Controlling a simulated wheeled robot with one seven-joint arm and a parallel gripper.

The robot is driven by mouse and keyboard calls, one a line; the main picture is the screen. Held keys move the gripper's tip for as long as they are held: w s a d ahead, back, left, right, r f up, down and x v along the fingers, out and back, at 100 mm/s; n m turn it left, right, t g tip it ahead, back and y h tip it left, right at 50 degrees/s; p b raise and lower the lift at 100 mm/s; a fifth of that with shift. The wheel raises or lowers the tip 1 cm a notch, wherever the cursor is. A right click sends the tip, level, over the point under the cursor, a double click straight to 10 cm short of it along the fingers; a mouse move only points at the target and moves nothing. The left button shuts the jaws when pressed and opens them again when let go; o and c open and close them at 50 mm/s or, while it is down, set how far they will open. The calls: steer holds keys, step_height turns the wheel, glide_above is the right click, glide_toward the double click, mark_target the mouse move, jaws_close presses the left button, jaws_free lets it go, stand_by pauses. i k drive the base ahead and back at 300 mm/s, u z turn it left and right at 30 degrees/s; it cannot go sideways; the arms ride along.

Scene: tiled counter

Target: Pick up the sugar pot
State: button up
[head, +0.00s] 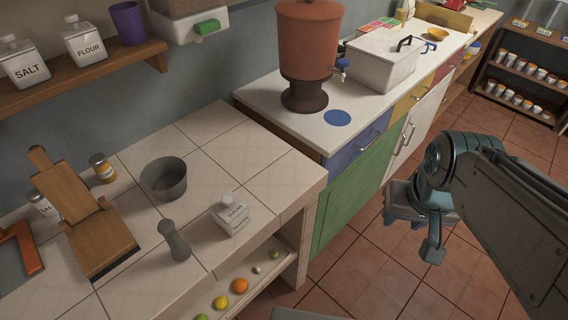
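The sugar pot (232,217) is a small white square jar with a lid and a dark label reading sugar. It stands upright near the front edge of the tiled counter (255,165). My gripper (412,236) hangs over the floor to the right of this counter, well apart from the pot. Its two fingers appear spread with a gap between them, and nothing shows in it.
A grey pepper mill (175,242) stands left of the pot, and a grey bowl (164,178) stands behind. A wooden board (100,235) lies farther left. Fruit (240,286) lies on a lower shelf. Clear tiles lie behind the pot.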

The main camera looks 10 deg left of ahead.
mark_target(232, 228)
steer(key=z, duration=1.15)
steer(key=k, duration=0.9)
steer(key=u, duration=1.25)
